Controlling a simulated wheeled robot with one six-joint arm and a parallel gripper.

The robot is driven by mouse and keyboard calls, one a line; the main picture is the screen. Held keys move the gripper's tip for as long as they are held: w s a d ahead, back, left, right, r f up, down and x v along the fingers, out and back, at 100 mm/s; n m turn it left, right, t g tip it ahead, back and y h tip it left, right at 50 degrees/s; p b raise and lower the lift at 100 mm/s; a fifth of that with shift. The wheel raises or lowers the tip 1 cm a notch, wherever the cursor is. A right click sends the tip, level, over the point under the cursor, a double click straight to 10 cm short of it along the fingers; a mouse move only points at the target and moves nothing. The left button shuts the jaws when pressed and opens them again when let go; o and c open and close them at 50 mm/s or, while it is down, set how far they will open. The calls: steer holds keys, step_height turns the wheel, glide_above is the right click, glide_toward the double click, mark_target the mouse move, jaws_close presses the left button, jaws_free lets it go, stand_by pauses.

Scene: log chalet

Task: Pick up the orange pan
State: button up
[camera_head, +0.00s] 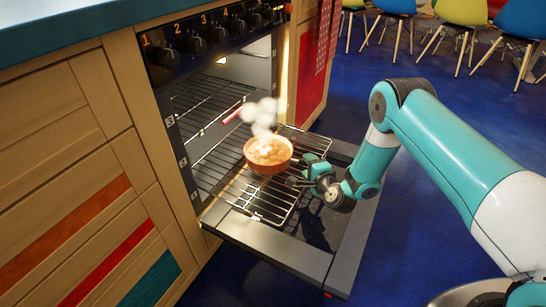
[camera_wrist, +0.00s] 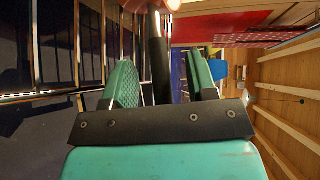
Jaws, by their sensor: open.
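The orange pan (camera_head: 266,167) sits on the pulled-out wire rack (camera_head: 245,205) of the open oven, with pale food inside and white steam above it. My gripper (camera_head: 307,172) is just to the right of the pan, low over the rack. In the wrist view, the two teal fingers of my gripper (camera_wrist: 163,80) are apart. A dark bar, apparently the pan handle (camera_wrist: 158,65), stands between them, with a gap on each side. The orange underside or rim of the pan (camera_wrist: 160,5) shows at the top edge. The handle is mostly hidden by my gripper in the head view.
The oven door (camera_head: 270,240) is folded down below the rack. A thin red and white stick (camera_head: 232,115) shows behind the pan. Wooden cabinets (camera_head: 70,180) stand at left. The blue floor (camera_head: 400,240) is open at right, with several chairs (camera_head: 465,12) at the back.

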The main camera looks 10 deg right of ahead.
steer(key=shift+c, duration=0.5)
jaws_close()
steer(key=shift+r, duration=0.15)
